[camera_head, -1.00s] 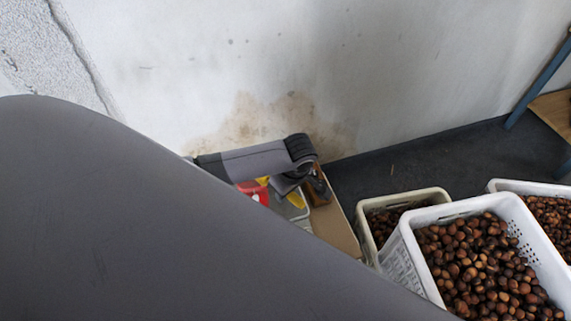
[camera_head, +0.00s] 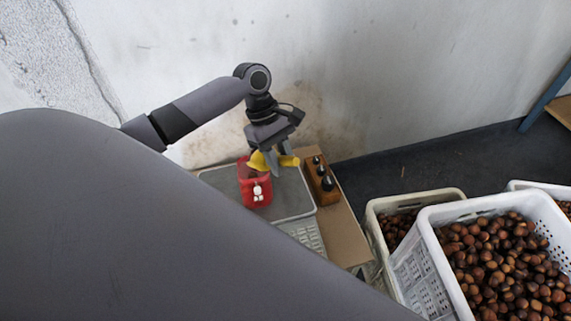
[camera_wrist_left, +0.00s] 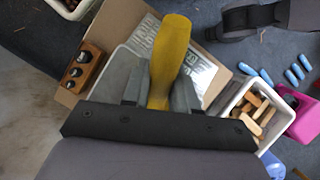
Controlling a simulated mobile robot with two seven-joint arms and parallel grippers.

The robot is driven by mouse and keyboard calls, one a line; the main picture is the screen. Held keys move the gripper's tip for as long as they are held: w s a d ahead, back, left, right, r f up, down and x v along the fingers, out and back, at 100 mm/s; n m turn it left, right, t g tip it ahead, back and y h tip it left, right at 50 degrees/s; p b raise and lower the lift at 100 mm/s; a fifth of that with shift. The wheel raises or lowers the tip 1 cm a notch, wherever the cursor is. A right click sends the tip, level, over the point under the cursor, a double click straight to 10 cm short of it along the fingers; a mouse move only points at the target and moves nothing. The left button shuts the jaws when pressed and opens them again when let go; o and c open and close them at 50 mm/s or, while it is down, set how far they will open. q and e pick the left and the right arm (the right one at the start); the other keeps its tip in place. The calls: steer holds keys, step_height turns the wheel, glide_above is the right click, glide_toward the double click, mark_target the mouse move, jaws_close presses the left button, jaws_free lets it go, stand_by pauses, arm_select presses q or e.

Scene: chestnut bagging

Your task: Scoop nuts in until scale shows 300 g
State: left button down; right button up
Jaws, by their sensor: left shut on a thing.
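My left gripper (camera_head: 278,160) points down over the scale, shut on a yellow scoop (camera_head: 288,161). The scoop's long yellow handle (camera_wrist_left: 171,50) stands between the grey fingers (camera_wrist_left: 160,88) in the left wrist view. In the head view part of the scoop lies at the mouth of a red bag (camera_head: 256,190) with a white print. I cannot tell whether the scoop holds nuts. The bag stands on the grey scale (camera_head: 295,201), which has a pale keypad panel (camera_head: 304,236); no reading is legible. My right gripper is not in view.
A wooden block with dark weights (camera_head: 322,182) stands right of the scale on a tan board (camera_head: 345,238). White crates of chestnuts (camera_head: 425,270) stand at the right. The left wrist view shows a white basket of wooden pieces (camera_wrist_left: 238,95) and a pink container (camera_wrist_left: 305,120).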

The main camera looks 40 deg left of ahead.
arm_select(q)
steer(key=shift+w+a+h+b, duration=0.1)
steer(key=shift+a+h+b, duration=0.2)
steer(key=shift+b, duration=0.15)
steer(key=shift+a+r+b, duration=0.2)
steer(key=shift+r+b, duration=0.05)
steer(key=shift+b, duration=0.25)
steer(key=r+h+p, duration=0.1)
steer(key=a+r+h+p, duration=0.1)
steer(key=p, duration=0.1)
steer(key=shift+w+a+g, duration=0.15)
steer(key=shift+w+g, duration=0.05)
steer(key=shift+g, duration=0.1)
steer(key=shift+a+r+h, duration=0.25)
steer(key=shift+h, duration=0.05)
steer(key=shift+w+a+r+h, duration=0.15)
steer(key=shift+a+h, duration=0.25)
steer(key=shift+a, duration=0.05)
steer(key=shift+w+a+r+h, duration=0.1)
steer(key=shift+w+a+h, duration=0.05)
steer(key=shift+a+h, duration=0.25)
steer(key=shift+w+a+r+g+h, duration=0.1)
steer(key=shift+a+r+g+h, duration=0.2)
steer(key=shift+a+h, duration=0.2)
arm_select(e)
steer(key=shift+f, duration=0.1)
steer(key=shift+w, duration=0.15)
